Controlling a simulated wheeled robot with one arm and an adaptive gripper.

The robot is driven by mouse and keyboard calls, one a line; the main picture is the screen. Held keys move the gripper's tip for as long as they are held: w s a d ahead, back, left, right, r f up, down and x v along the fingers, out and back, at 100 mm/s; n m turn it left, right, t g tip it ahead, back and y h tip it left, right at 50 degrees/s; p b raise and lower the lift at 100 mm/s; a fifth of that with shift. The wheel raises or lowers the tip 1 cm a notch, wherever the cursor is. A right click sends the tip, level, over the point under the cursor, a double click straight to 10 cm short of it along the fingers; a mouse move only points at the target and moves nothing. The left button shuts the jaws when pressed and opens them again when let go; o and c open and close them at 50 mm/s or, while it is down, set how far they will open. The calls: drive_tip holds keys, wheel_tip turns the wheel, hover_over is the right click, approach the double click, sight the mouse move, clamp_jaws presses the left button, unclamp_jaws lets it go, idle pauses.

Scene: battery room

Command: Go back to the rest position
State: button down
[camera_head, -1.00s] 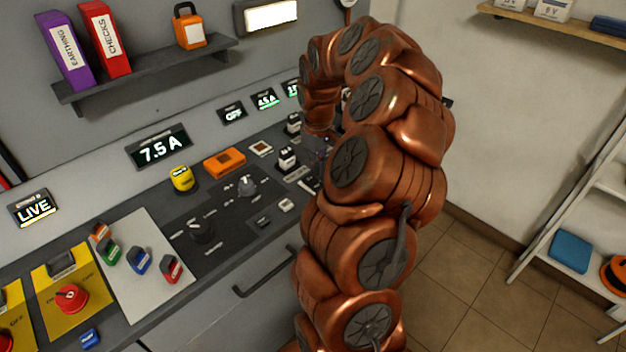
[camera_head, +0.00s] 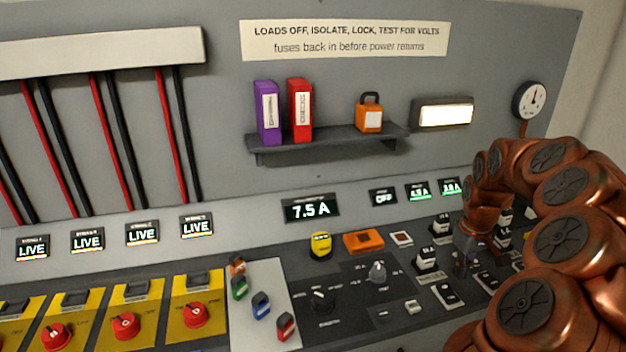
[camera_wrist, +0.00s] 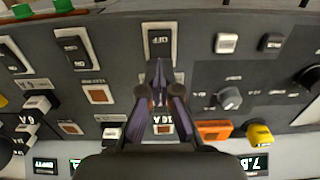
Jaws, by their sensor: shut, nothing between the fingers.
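My gripper (camera_wrist: 158,88) is shut and empty in the wrist view, its two dark fingers meeting over the control panel. Its tips are near a black rocker switch marked OFF (camera_wrist: 159,42); I cannot tell whether they touch it. In the head view my copper-coloured arm comes in from the right and bends down to the panel. There my gripper (camera_head: 468,262) is small and partly hidden among black-and-white switches. The arm is not in a folded pose; it reaches out over the panel.
Red isolator knobs (camera_head: 195,314) stand on yellow plates at left. A shelf (camera_head: 330,146) with binders and an orange lock juts from the wall.

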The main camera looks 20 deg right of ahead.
drive_tip(key=s+a+r+n, duration=0.1)
drive_tip(key=s+a+r, duration=0.15)
drive_tip(key=a, duration=0.85)
drive_tip(key=s+a+r+n, duration=0.15)
drive_tip(key=a+r, duration=0.25)
drive_tip(key=a, duration=0.7)
drive_tip(key=s+a+f+m+g, duration=0.1)
drive_tip(key=s+a, duration=0.4)
drive_tip(key=s, duration=0.5)
drive_tip(key=s+a+f+m, duration=0.1)
drive_tip(key=s+a, duration=0.4)
drive_tip(key=s, duration=0.4)
drive_tip(key=shift+s+a+f+g, duration=0.3)
drive_tip(key=shift+s+g, duration=0.1)
